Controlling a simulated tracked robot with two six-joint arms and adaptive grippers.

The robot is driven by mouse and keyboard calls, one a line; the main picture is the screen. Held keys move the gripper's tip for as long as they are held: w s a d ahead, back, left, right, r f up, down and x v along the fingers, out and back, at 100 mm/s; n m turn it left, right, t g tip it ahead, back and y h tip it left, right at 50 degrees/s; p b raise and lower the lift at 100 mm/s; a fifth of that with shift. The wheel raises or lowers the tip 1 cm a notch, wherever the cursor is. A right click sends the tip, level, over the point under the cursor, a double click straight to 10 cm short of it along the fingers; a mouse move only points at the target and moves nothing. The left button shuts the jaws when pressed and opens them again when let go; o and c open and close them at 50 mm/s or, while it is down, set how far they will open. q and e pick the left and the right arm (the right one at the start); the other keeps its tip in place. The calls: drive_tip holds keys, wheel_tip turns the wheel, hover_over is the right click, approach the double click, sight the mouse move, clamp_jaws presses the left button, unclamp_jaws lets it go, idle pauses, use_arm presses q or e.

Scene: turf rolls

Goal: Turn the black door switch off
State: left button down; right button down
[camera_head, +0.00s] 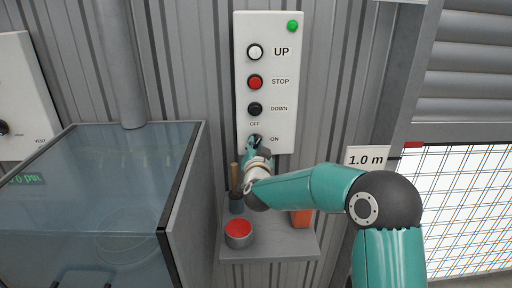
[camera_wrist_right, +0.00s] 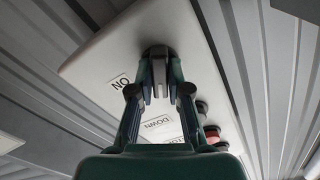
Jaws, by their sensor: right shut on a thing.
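The black door switch (camera_head: 257,137) is at the bottom of a white control panel (camera_head: 284,60), between the labels OFF and ON. My right gripper (camera_head: 251,143) is at the switch and covers part of it. In the right wrist view the fingers of my right gripper (camera_wrist_right: 160,92) are closed in on the switch (camera_wrist_right: 157,51), whose dark round base shows just beyond the fingertips. The exact angle of the knob is hidden. The panel also fills the middle of that view (camera_wrist_right: 100,60). My left gripper is not in view.
Above the switch are a white UP button (camera_head: 255,51), a red STOP button (camera_head: 255,82), a black DOWN button (camera_head: 255,109) and a green lamp (camera_head: 292,26). Below is a shelf (camera_head: 275,248) with a red-topped pot (camera_head: 238,234). A glass-topped cabinet (camera_head: 90,190) stands left.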

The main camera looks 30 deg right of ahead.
drive_tip(key=n, duration=0.3)
drive_tip(key=f+n+p, duration=0.1)
drive_tip(key=n, duration=0.1)
drive_tip(key=shift+n, duration=0.4)
idle(0.3)
drive_tip(key=c, duration=1.1)
unclamp_jaws()
drive_tip(key=shift+r, duration=0.2)
drive_tip(key=shift+r, duration=0.15)
drive_tip(key=v, duration=1.2)
